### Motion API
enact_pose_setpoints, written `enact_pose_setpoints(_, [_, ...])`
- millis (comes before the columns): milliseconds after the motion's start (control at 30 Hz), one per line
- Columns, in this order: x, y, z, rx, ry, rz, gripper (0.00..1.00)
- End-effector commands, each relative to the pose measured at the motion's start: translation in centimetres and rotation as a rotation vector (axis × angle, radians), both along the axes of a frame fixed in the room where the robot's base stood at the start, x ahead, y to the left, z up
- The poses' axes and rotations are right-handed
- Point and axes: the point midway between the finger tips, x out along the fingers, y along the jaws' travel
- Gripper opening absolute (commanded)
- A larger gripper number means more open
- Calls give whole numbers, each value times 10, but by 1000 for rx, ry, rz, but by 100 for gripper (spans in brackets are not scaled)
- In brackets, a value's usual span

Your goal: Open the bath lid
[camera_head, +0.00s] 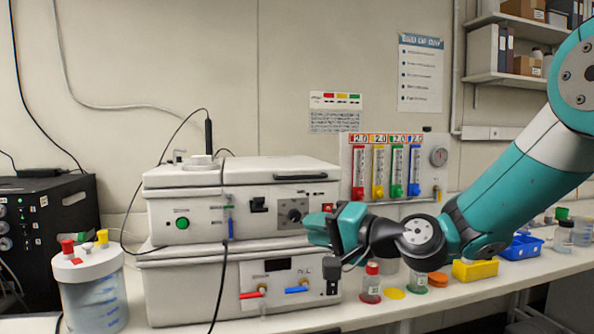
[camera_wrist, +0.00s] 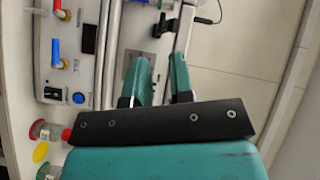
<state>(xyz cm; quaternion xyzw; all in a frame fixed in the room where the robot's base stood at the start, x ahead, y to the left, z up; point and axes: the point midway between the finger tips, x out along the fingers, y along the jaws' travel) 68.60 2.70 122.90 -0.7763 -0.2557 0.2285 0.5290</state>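The bath is a white box unit (camera_head: 240,212) stacked on another white unit. Its lid (camera_head: 235,172) lies flat and closed on top, with a dark bar handle (camera_head: 300,177) along the front right edge. My gripper (camera_head: 308,224) is in front of the bath's right side, lower than the handle and apart from it. In the wrist view the two teal fingers (camera_wrist: 160,62) stand apart with nothing visible between them. The fingers hide part of the front panel.
The lower unit (camera_head: 190,286) has red and blue valves. A tubed jar (camera_head: 92,295) stands left, with a black cabinet (camera_head: 45,230) behind. Flowmeters (camera_head: 390,170) are right of the bath. Small bottles (camera_head: 371,283) and a yellow bin (camera_head: 475,270) stand beneath my arm. A cable hangs before the bath.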

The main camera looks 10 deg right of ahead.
Motion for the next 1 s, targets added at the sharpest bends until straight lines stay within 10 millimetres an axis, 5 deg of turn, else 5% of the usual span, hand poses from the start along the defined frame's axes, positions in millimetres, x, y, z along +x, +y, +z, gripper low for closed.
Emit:
enact_pose_setpoints(100, [36,-49,18,215,-36,-170,22])
enact_pose_setpoints(300, [56,-83,29,367,-73,-280,22])
enact_pose_setpoints(467, [74,-75,36,372,-74,-281,22])
enact_pose_setpoints(1000, [182,-28,57,368,-76,-279,22])
